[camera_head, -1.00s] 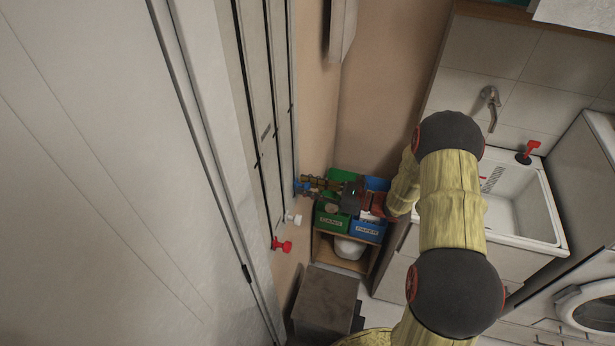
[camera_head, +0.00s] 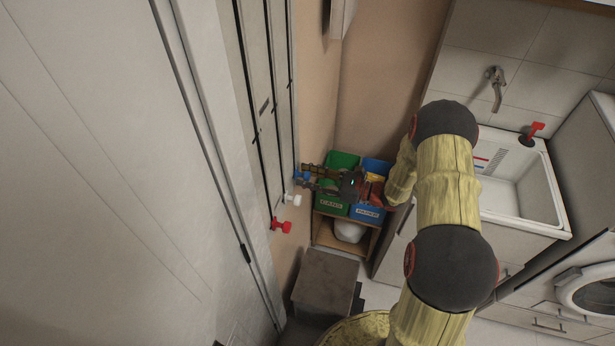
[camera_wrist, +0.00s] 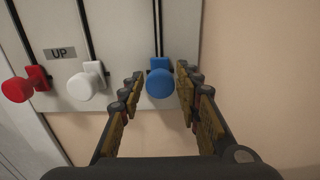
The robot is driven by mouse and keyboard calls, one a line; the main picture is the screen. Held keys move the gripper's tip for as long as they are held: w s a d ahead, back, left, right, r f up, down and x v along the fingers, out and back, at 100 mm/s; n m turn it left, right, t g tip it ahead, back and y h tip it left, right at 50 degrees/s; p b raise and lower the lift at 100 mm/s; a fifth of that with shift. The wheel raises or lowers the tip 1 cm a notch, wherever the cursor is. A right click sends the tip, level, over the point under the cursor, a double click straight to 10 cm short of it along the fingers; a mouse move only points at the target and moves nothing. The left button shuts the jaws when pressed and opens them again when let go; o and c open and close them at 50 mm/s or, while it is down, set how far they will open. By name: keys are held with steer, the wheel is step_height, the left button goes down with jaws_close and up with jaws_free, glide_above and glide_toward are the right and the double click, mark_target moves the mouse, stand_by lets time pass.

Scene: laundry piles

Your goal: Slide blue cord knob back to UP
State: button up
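The blue cord knob (camera_wrist: 160,83) hangs on its dark vertical slot at the right of the panel in the wrist view. It sits between the fingers of my gripper (camera_wrist: 158,92), which are spread apart with gaps on both sides. In the head view my gripper (camera_head: 308,174) reaches left to the panel, and the blue knob (camera_head: 299,176) shows partly beside its fingers. A white knob (camera_wrist: 82,86) and a red knob (camera_wrist: 17,90) stand to the left of it in the wrist view. The UP label (camera_wrist: 60,53) is on the panel between the red and white slots.
Green bins (camera_head: 331,208) and blue bins (camera_head: 367,213) sit on a wooden shelf just below and right of my gripper. A grey box (camera_head: 325,282) stands on the floor. The beige wall right of the panel is bare. A sink (camera_head: 520,190) is farther right.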

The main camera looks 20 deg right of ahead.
steer(key=shift+o, duration=0.8)
steer(key=v, duration=1.2)
steer(key=shift+w, duration=0.1)
